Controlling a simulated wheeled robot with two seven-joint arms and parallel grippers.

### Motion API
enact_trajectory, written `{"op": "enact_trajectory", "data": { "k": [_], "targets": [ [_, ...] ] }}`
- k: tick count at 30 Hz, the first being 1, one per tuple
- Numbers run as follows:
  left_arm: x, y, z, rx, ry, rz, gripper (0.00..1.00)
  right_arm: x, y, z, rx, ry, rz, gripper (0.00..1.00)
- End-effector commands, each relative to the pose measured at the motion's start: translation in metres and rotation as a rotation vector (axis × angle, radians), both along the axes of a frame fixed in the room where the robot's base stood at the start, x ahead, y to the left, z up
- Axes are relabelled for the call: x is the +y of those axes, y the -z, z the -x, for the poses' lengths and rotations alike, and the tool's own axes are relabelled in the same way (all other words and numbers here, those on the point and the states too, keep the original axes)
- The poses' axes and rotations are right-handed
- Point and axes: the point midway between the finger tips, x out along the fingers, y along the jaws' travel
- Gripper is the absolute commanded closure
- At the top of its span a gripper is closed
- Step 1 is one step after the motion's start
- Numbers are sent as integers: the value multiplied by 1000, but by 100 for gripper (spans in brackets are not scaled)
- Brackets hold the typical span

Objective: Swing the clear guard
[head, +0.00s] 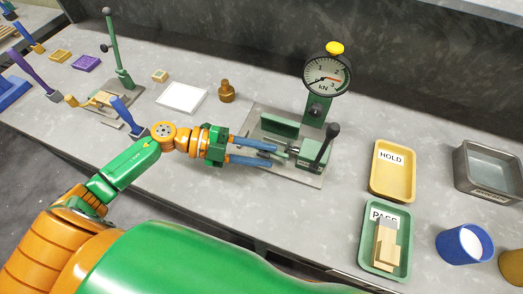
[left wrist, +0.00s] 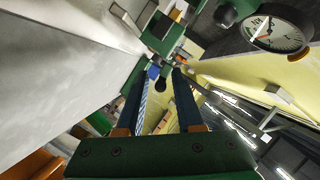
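The green press (head: 318,150) stands on a grey base plate (head: 308,179), with a round kN gauge (head: 327,77) on its post and a black-knobbed lever (head: 332,132). The gauge also shows in the left wrist view (left wrist: 280,30). I cannot make out the clear guard for certain in either view. My left gripper (head: 272,157) is at the left side of the press, its two blue fingers apart and reaching toward the green parts. In the left wrist view the fingers (left wrist: 161,78) are spread, with a small dark knob (left wrist: 160,85) showing between them. My right gripper is not in view.
A yellow HOLD tray (head: 393,170), a green PASS tray (head: 386,240) holding pale pieces, a grey bin (head: 490,170) and a blue cup (head: 464,244) stand right of the press. A brass weight (head: 226,92) and a white tile (head: 182,97) lie to its left.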

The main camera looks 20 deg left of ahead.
Motion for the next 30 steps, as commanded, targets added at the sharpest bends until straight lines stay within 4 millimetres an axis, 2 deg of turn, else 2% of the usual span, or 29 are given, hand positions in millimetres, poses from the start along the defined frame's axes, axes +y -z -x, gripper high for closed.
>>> {"op": "enact_trajectory", "data": {
  "k": [1, 3, 30],
  "targets": [
    [0, 0, 0, 0, 0, 0, 81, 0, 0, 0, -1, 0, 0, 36],
    [0, 0, 0, 0, 0, 0, 100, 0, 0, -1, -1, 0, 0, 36],
    [0, 1, 1, 3, 1, -2, 100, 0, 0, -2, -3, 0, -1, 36]
  ]
}}
